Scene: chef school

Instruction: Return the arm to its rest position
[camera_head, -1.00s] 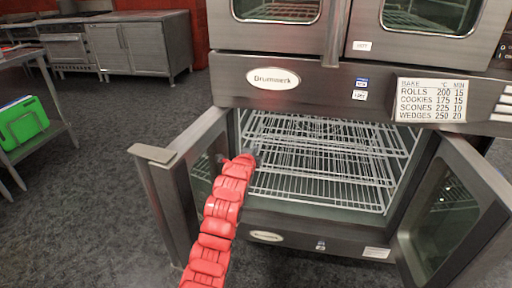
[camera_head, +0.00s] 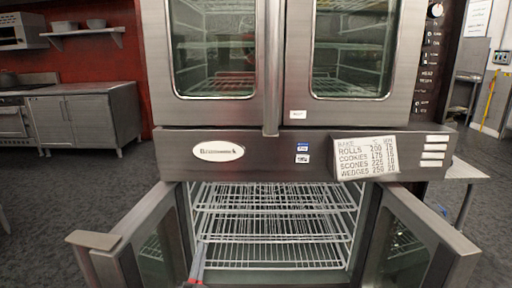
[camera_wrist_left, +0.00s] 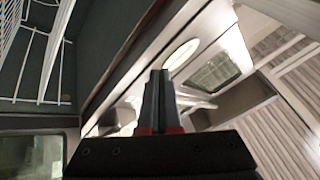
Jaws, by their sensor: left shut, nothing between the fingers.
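My left gripper (camera_head: 197,264) shows at the bottom edge of the head view, in front of the open lower oven. Most of my red left arm is below the picture. In the left wrist view the dark fingers (camera_wrist_left: 158,95) are together, with nothing between them. The lower oven (camera_head: 275,225) has empty wire racks, and its left door (camera_head: 130,245) and right door (camera_head: 415,240) both stand open. My right gripper is not in view.
The upper oven (camera_head: 213,50) has its glass doors shut. A bake chart (camera_head: 365,153) is fixed to the panel between the ovens. A steel cabinet (camera_head: 85,115) stands at the back left, with open dark floor (camera_head: 60,195) before it. A table (camera_head: 468,170) stands at the right.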

